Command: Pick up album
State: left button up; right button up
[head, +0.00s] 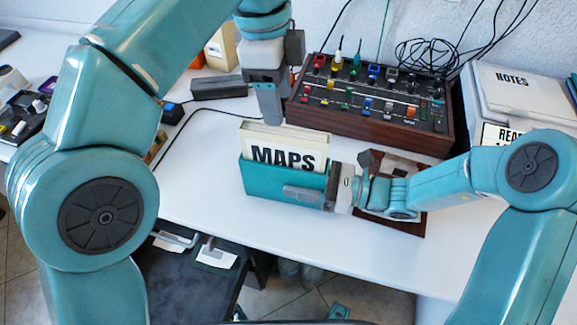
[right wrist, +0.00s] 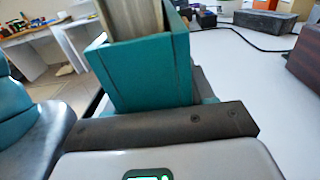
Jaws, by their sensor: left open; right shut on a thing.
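A teal open-topped case (head: 262,180) holds a cream album-like item (head: 305,140) marked MAPS, whose upper part sticks out of the top. No other item is plainly an album. My right gripper (head: 308,196) is shut on the case at its lower right end. In the right wrist view the teal case (right wrist: 145,75) rises beyond the dark gripper bar (right wrist: 165,125), with pale contents in its top. My left gripper (head: 268,108) is open and points down just behind the MAPS item. Its fingertips are partly hidden; I cannot tell whether they touch anything.
A mixer with colored knobs (head: 375,105) stands behind on the white table (head: 200,140). A dark grey block (head: 219,88) is left of it, and a NOTES box (head: 515,85) is at the right. A brown board (head: 408,222) lies under my right wrist. The table's front edge is close.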

aim_at(283, 130)
pick_arm(q)
jog(key=shift+a+r, duration=0.3)
jog(key=shift+r, duration=0.55)
jog(key=shift+h, duration=0.3)
jog(key=f, duration=0.3)
jog(key=d+f, duration=0.1)
jog(key=f, duration=0.7)
jog(key=shift+s+d+f, duration=0.2)
jog(key=shift+s+d, duration=0.2)
grip_shut()
